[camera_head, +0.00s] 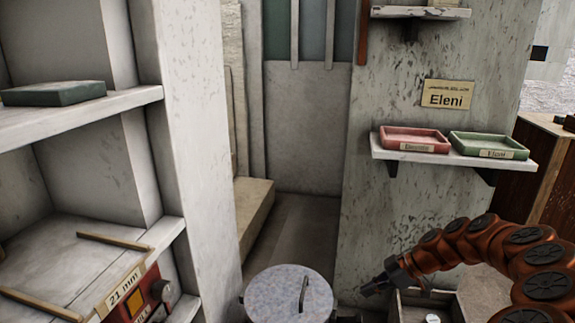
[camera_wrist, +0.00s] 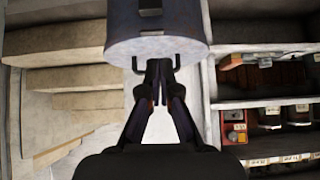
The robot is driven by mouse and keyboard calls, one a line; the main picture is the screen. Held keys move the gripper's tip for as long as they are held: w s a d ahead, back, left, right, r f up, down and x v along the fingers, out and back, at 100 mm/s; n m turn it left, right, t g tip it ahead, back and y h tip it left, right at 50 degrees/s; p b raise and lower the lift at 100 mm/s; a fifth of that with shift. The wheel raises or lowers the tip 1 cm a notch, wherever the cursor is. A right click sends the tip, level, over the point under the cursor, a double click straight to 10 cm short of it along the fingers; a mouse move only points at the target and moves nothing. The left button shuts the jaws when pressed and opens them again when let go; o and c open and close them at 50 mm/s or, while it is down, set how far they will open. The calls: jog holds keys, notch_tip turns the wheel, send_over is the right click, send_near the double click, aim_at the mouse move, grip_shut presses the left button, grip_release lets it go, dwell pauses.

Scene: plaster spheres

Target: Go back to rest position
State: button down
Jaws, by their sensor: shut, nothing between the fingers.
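My gripper (camera_head: 370,291) is at the lower right of the middle in the head view, at the end of my orange arm, which reaches in from the right edge. It hangs in the air, low, in front of the grey wall and below the small wall shelf. In the wrist view the two dark fingers of my gripper (camera_wrist: 159,70) come together at their tips, with nothing between them. The gripper is shut and empty.
Tall shelving (camera_head: 80,115) stands at the left. A narrow passage (camera_head: 290,235) lies between. An open box (camera_head: 410,312) sits below my gripper.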

jog(key=s+a+r+m+g+h+p, duration=0.1)
jog(key=s+a+r+p, duration=0.4)
jog(key=r, duration=0.6)
jog(key=s+a+r+m+g+p, duration=0.1)
jog(key=s+a+r+p, duration=0.25)
jog(key=r+p, duration=0.55)
jog(key=s+a+r+m+g+h+p, duration=0.1)
jog(key=s+a+r+p, duration=0.35)
jog(key=r, duration=0.85)
jog(key=s+d+r+m+h+p, duration=0.3)
jog(key=s+r+m+p, duration=0.3)
jog(key=s+r+p, duration=0.4)
jog(key=s+d+r+m+h+p, duration=0.3)
jog(key=s+r+p, duration=0.7)
jog(key=s, duration=0.5)
jog(key=d+m+p, duration=0.1)
jog(key=m+p, duration=0.1)
jog(key=shift+m+g, duration=0.4)
jog(key=shift+r, duration=0.1)
